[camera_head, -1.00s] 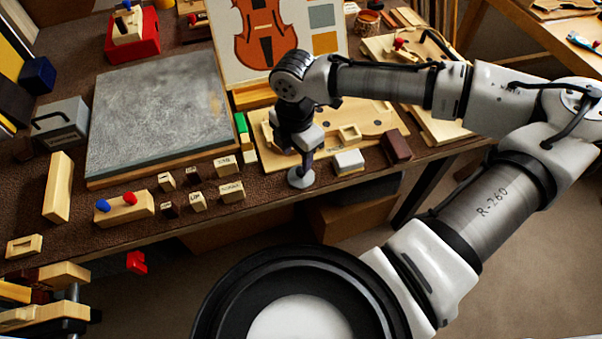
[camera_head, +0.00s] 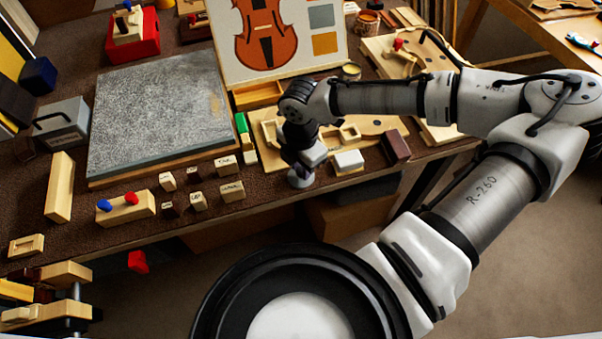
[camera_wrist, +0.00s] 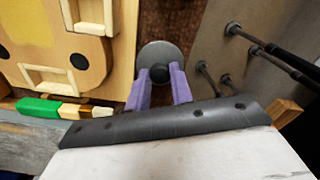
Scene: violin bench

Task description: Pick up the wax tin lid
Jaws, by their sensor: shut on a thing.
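The wax tin lid is a grey disc (camera_head: 297,181) near the front edge of the bench, and its dark round knob (camera_wrist: 159,72) shows in the wrist view. My gripper (camera_head: 303,170) points down over it. In the wrist view the purple fingers of my gripper (camera_wrist: 163,76) are closed on the lid at its knob. The near part of the lid is hidden behind the fingers. I cannot tell whether the lid touches the bench. A small round tin (camera_head: 351,71) with a yellowish top stands farther back.
A white-topped block (camera_head: 348,162) and a dark brown block (camera_head: 396,147) stand right of the lid. Several small labelled wooden blocks (camera_head: 232,190) stand to its left. A pale wooden board (camera_head: 384,124) lies behind. The bench edge is close in front.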

